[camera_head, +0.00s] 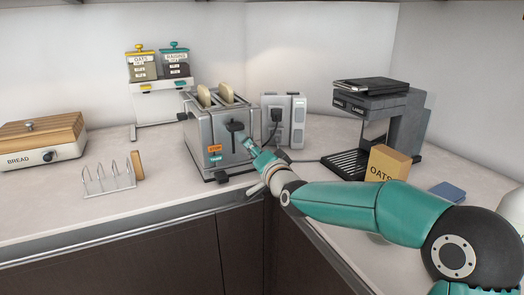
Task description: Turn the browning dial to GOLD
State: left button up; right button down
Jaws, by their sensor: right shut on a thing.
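The silver toaster (200,140) stands in the counter's corner with two slices of bread (226,93) in its slots. Its front has a dark lever (235,126) and an orange STOP button (215,149). My right gripper (247,143) reaches in from the right to the right part of the toaster's front and is shut on the browning dial there. The gripper hides the dial, so its pointer and the GOLD mark cannot be read. My left gripper is not in view.
A toast rack (109,181) and a bread box (44,140) are on the left. Cereal dispensers (160,80) stand behind. A wall socket with a plug (276,116), a coffee machine (404,120) and an oats box (388,162) are on the right. The counter before the toaster is clear.

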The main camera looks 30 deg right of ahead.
jog(key=shift+a+f+n+b, duration=0.2)
jog(key=shift+f+n+b, duration=0.1)
jog(key=shift+n, duration=0.1)
jog(key=shift+n+b, duration=0.8)
jog(key=shift+n, duration=0.1)
jog(key=shift+n+b, duration=0.8)
jog(key=shift+n, duration=1.2)
jog(key=c, duration=0.9)
grip_release()
jog(key=shift+w, duration=0.1)
jog(key=shift+d+r, duration=0.1)
